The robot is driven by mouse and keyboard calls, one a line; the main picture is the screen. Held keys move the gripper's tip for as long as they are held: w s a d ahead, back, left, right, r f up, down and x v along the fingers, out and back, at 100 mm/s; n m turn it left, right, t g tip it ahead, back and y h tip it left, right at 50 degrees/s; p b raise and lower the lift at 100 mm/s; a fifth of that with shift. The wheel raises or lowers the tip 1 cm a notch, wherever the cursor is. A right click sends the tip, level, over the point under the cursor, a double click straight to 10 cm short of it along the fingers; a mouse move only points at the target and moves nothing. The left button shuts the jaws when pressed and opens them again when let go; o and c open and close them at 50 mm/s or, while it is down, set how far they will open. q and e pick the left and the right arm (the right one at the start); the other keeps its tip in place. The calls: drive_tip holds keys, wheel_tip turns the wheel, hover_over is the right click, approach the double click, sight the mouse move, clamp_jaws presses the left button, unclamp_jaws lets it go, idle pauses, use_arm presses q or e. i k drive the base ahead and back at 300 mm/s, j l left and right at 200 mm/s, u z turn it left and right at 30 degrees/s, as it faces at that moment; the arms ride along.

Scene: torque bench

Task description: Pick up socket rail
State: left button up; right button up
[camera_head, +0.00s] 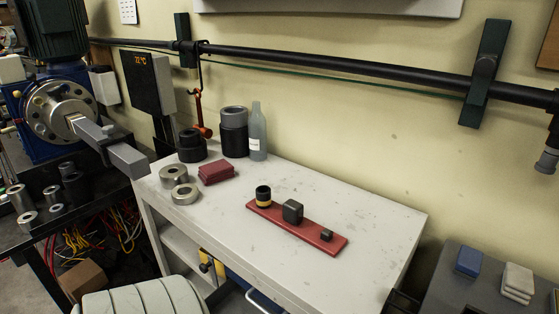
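The socket rail (309,229) is a flat red bar lying at an angle on the white workbench (220,224). Three pieces stand along it. Neither of my grippers is in view.
Metal rings (185,194), red blocks (216,172), dark cylinders (234,140) and a bottle (257,133) stand at the bench's left and back. The bench around the rail is clear. A grey surface (455,290) with blue (469,261) and pale blocks (517,280) is at right.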

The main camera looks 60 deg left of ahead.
sight(289, 217)
drive_tip(key=j+u, duration=0.1)
drive_tip(key=u, duration=1.4)
drive_tip(key=k+j+u, duration=0.1)
drive_tip(key=k+j, duration=0.35)
drive_tip(key=j, duration=0.25)
drive_tip(key=l+u, duration=0.05)
